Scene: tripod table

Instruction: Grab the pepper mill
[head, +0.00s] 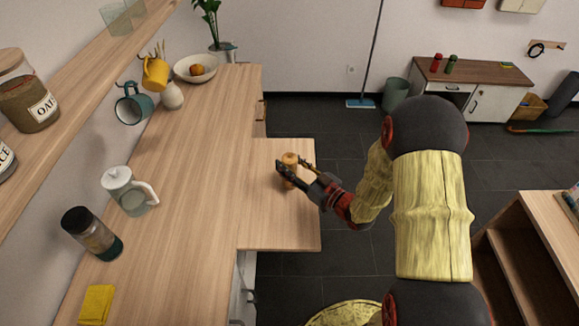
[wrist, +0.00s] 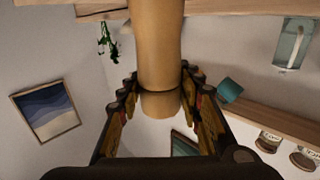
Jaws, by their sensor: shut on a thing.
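The pepper mill (head: 289,158) is a light wooden, rounded piece over the pull-out board at the counter's right side. In the wrist view the pepper mill (wrist: 160,45) is a smooth tan body with a dark seam near its lower end in the picture. My gripper (head: 292,167) has one finger on each side of it. The wrist view shows both fingers of my gripper (wrist: 160,84) against its sides, shut on it. The mill looks about upright; whether its base touches the board is hidden.
The board (head: 280,225) is otherwise bare. Mugs hang at the left wall.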

